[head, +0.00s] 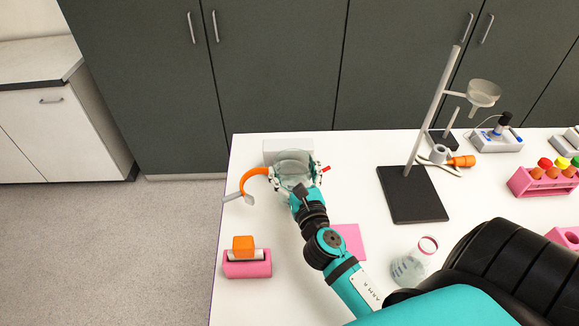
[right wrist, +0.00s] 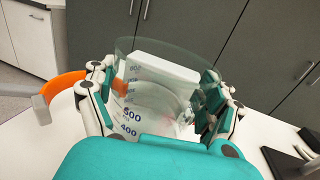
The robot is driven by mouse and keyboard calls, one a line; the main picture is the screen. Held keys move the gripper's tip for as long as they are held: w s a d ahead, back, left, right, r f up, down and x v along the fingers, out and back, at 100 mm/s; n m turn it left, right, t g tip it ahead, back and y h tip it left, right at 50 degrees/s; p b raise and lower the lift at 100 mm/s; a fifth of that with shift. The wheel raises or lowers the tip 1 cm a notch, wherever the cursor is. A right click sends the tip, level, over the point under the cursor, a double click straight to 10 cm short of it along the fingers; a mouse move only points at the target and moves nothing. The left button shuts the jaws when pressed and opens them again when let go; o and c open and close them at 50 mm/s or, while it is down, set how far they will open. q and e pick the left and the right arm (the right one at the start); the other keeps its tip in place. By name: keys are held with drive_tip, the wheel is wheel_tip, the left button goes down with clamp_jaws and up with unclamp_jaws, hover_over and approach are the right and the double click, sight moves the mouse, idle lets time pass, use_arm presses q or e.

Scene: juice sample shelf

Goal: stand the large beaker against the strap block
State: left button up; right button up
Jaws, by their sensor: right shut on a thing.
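The large clear beaker (head: 293,168) is at the back left of the white table, upright or nearly so. My right gripper (head: 296,183) is shut on it, with fingers on both sides; in the right wrist view the beaker (right wrist: 130,112) shows blue volume marks. A white block, seemingly the strap block (head: 287,145), is right behind the beaker and shows through its glass in the right wrist view (right wrist: 165,68). An orange curved strap (head: 254,174) with a grey end sticks out left. I cannot tell whether beaker and block touch. My left gripper is out of view.
A pink holder (head: 247,270) with an orange-topped item stands front left. A pink mat (head: 349,240) and a flask (head: 411,264) lie near my right arm. A stand with black base (head: 412,195) is to the right. Table's left edge is close.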

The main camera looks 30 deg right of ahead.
sight(289, 166)
drive_tip(key=shift+w+d+f, duration=0.2)
drive_tip(key=shift+w+f, duration=0.05)
drive_tip(key=shift+w, duration=0.35)
drive_tip(key=shift+w+d+f+b, duration=0.3)
drive_tip(key=shift+w+f+b, duration=0.05)
drive_tip(key=shift+w+f, duration=0.65)
drive_tip(key=shift+w, duration=0.05)
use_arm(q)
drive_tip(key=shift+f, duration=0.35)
use_arm(e)
drive_tip(key=shift+s, duration=0.1)
drive_tip(key=o, duration=1.3)
drive_tip(key=shift+f, duration=0.15)
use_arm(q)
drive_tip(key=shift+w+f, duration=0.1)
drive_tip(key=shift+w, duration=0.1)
